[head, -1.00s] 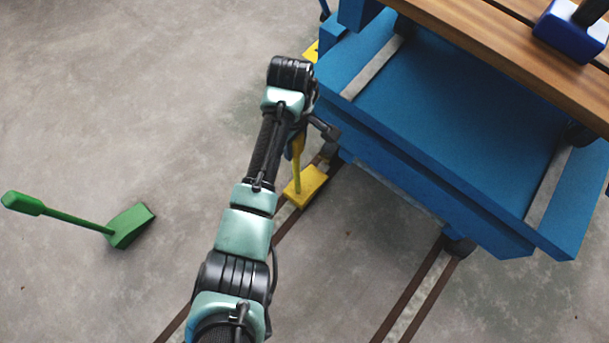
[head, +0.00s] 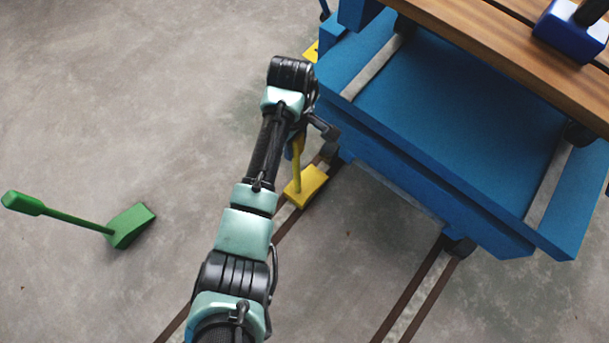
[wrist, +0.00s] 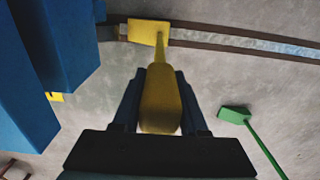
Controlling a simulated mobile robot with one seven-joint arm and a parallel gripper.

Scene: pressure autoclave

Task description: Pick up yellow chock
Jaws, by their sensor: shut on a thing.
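The yellow chock (head: 306,186) is a wedge block with an upright yellow handle. In the head view its block is at the rail beside the blue cart, and my arm hides the top of the handle. In the wrist view the block (wrist: 149,32) is at the rail and the thick handle grip (wrist: 160,98) comes up toward the camera. My gripper (wrist: 160,90) is shut on the handle, with a dark finger on each side. I cannot tell whether the block touches the floor.
The blue cart (head: 440,110) stands close on the right, with a wooden slatted top (head: 500,50). A green chock (head: 130,226) with a long handle lies on the floor at left. Another yellow piece (head: 311,51) shows by the cart's far corner. Rails (head: 410,295) run under the cart.

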